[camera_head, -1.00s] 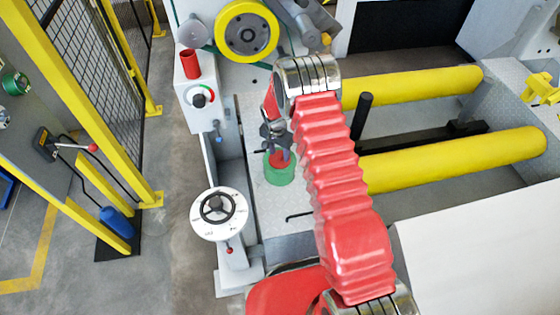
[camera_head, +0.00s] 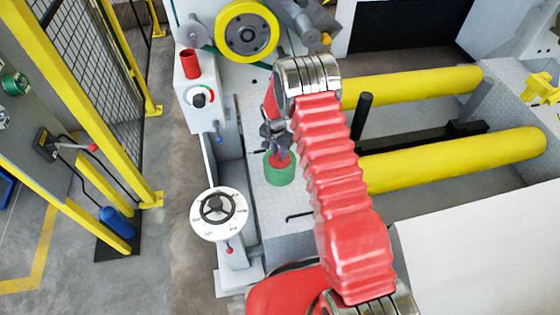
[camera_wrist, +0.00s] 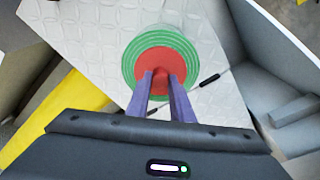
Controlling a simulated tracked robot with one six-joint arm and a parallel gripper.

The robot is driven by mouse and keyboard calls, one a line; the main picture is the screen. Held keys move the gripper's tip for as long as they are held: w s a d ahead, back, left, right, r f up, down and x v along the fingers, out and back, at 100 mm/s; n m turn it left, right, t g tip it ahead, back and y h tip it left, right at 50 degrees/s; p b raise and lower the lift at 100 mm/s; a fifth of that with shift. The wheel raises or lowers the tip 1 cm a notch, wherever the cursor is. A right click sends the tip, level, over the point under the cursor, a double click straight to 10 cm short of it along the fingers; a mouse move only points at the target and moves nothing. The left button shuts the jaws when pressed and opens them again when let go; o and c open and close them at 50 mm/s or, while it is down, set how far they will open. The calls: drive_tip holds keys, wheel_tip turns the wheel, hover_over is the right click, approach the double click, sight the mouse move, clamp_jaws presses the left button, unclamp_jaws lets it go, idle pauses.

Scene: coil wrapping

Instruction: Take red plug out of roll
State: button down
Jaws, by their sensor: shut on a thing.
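The green roll (camera_head: 280,176) stands on the patterned metal plate, to the left of my red arm. The red plug (camera_head: 279,159) shows at its top. In the wrist view the round red plug (camera_wrist: 153,62) lies within the green rings of the roll (camera_wrist: 131,57). My gripper (camera_wrist: 160,76) has its two purple fingers on either side of a part in the middle of the plug, shut on it. In the head view my gripper (camera_head: 279,152) points down onto the top of the roll. The fingers hide part of the plug.
A black rod (camera_wrist: 209,81) lies to the right of the roll in the wrist view. Yellow rollers (camera_head: 450,160) lie to the right, and a grey control box with a red cylinder (camera_head: 193,64) stands behind left.

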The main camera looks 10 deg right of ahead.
sight(279, 155)
idle(0.3)
wheel_tip(279, 155, up, 10)
idle(0.6)
idle(0.5)
